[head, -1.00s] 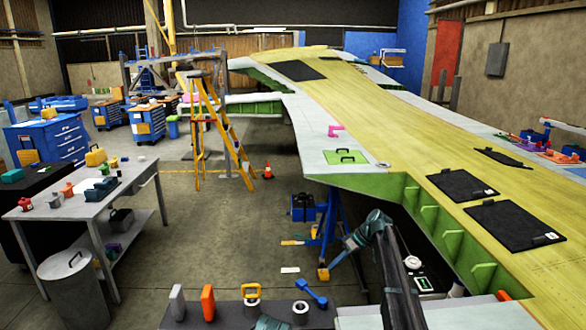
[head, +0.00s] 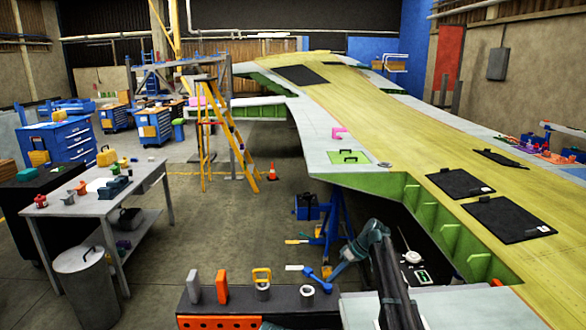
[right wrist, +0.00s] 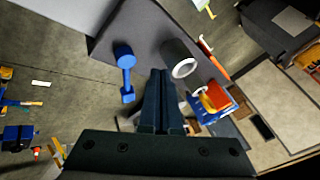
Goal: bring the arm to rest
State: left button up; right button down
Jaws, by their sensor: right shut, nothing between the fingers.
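My right arm comes up from the bottom of the head view, a dark link with a teal joint. My right gripper (head: 343,256) is small there and partly hidden by its own arm. In the right wrist view its dark fingers (right wrist: 160,78) lie together, shut and empty, above the dark bench. A blue double-ended tool (right wrist: 125,72) lies to the left of the fingers and a grey cylinder (right wrist: 181,59) to the right. Both look apart from the fingers.
The wing (head: 400,140) rises to the right, with a blue stand (head: 335,215) beneath. Open floor (head: 235,225) lies left of the stand.

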jog(key=s+a+f+m+g+h+b, duration=0.15)
jog(key=s+a, duration=0.25)
jog(key=s, duration=0.5)
jog(key=s+a+f+h, duration=0.2)
jog(key=s+a+f, duration=0.15)
jog(key=s, duration=0.65)
jog(key=s+f+m+h+b, duration=0.2)
jog(key=s+h, duration=0.2)
jog(key=s, duration=1.7)
jog(key=shift+f+t+h, duration=0.3)
jog(key=shift+t+h, duration=0.05)
jog(key=shift+t, duration=0.1)
